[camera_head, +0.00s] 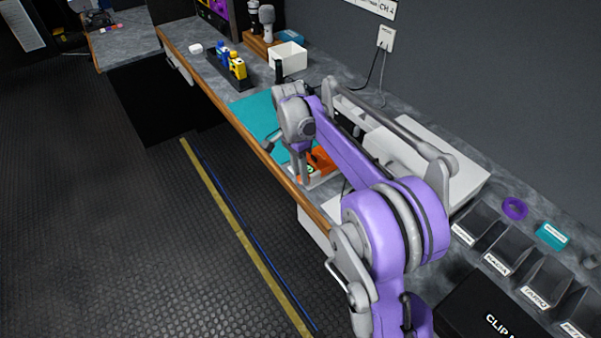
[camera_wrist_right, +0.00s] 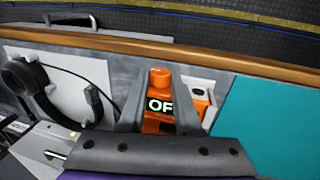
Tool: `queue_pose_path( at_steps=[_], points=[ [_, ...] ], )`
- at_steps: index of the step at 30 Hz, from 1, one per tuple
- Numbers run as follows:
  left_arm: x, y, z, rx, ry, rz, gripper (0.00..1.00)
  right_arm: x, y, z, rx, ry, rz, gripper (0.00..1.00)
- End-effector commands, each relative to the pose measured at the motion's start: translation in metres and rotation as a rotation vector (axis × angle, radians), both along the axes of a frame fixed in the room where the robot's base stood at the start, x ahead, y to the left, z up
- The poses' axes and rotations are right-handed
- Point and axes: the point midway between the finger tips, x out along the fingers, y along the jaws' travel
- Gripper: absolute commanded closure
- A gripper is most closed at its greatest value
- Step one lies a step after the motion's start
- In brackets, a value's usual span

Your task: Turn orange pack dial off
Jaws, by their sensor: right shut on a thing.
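The orange pack (camera_wrist_right: 157,127) shows between the fingers of my right gripper (camera_wrist_right: 160,98) in the right wrist view. A round orange knob (camera_wrist_right: 160,76) stands at its far end, near the fingertips. The lit green-white letters "OF" show on a dark display; the right finger may hide more letters. The jaws are shut on the pack; whether they touch the knob itself I cannot tell. In the head view my right gripper (camera_head: 301,167) points down beside orange parts (camera_head: 322,160) at the counter's front edge. My left gripper is not in view.
Another orange piece (camera_wrist_right: 199,101) sits in a white holder right of the fingers. A teal mat (camera_wrist_right: 267,125) lies beyond it. A dark headset-like ring (camera_wrist_right: 30,88) and cable lie left. White cases and labelled bins (camera_head: 505,255) stand along the counter. The floor in front is clear.

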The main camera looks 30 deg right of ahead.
Motion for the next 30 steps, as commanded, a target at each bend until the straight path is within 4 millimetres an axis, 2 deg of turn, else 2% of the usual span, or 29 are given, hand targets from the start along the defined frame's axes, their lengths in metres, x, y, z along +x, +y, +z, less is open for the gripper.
queue_pose_path(
  at_steps=[2,3,7,8,16,19,23,30],
  points=[
    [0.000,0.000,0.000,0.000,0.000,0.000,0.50,0.000,0.000,0.000,0.000,0.000,0.000,1.00],
    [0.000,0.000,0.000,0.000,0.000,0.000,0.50,0.000,0.000,0.000,0.000,0.000,0.000,0.64],
    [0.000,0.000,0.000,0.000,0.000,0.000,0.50,0.000,0.000,0.000,0.000,-0.001,0.000,0.41],
    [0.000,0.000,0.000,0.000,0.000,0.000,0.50,0.000,0.000,0.000,0.000,-0.001,0.000,0.38],
    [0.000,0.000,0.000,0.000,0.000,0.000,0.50,0.000,0.000,0.001,0.000,-0.001,0.000,0.38],
    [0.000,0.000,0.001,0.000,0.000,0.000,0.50,0.001,0.000,0.006,0.000,-0.002,0.000,0.38],
    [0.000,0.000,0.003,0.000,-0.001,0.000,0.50,0.005,0.000,0.026,0.000,-0.002,0.000,0.38],
    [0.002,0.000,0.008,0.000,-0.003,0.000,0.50,0.015,0.001,0.074,0.000,-0.002,0.000,0.38]
  ],
)
